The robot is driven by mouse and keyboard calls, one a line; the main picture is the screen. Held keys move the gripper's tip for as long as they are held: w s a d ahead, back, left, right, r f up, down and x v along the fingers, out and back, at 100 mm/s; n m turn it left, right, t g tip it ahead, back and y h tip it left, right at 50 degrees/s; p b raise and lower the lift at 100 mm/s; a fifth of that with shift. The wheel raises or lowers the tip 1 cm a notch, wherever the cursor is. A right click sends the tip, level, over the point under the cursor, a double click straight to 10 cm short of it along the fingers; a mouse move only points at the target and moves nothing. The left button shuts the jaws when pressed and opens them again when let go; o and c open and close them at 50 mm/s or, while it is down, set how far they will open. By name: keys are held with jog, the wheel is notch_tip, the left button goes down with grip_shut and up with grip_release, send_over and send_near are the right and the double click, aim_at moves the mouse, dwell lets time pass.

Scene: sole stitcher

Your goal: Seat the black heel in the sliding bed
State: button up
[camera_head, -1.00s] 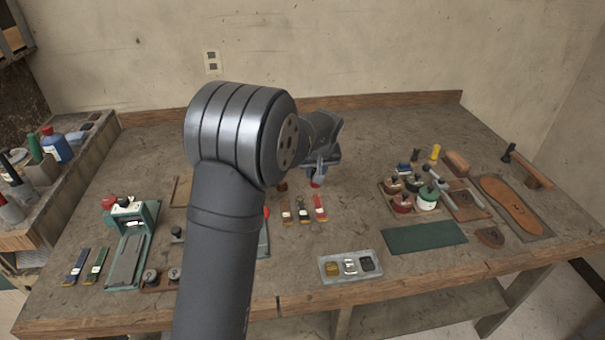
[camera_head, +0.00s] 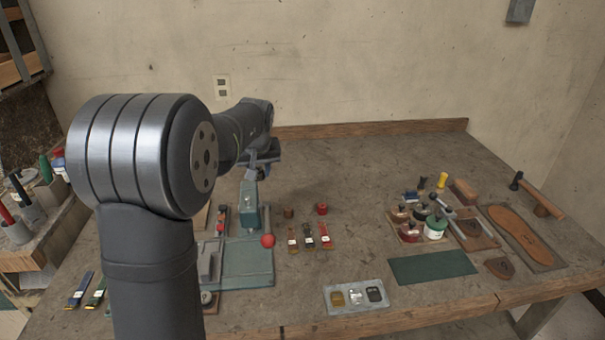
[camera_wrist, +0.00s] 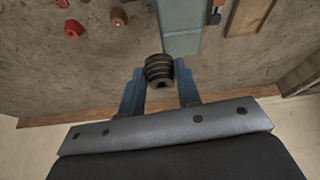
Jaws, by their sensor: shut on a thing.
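In the wrist view my gripper (camera_wrist: 160,92) is shut on a short, round, dark ribbed piece (camera_wrist: 159,70) with paler bands and a hole in its end. It looks like a spool; I cannot tell whether it is the black heel. That post (camera_wrist: 178,30) is close to the held piece in the wrist view. A grey block (camera_head: 207,260), possibly the sliding bed, is partly hidden by my arm. A black piece (camera_head: 375,294) lies in a grey tray (camera_head: 333,308).
A brown spool (camera_head: 288,212) and a red spool (camera_head: 321,208) stand on the bench. A red ball knob (camera_head: 267,240) is by the machine. Pots (camera_head: 435,229) stand to the right; the back middle of the bench is clear.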

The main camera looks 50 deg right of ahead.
jog(key=w+a, duration=0.4)
jog(key=a, duration=0.3)
jog(key=shift+m+h, duration=0.3)
jog(key=shift+m, duration=0.3)
jog(key=shift+w+a+f, duration=0.1)
jog(key=shift+a+f, duration=5)
jog(key=shift+f, duration=0.1)
jog(key=shift+f, duration=2.25)
jog(key=shift+f, duration=0.45)
jog(key=o, duration=0.7)
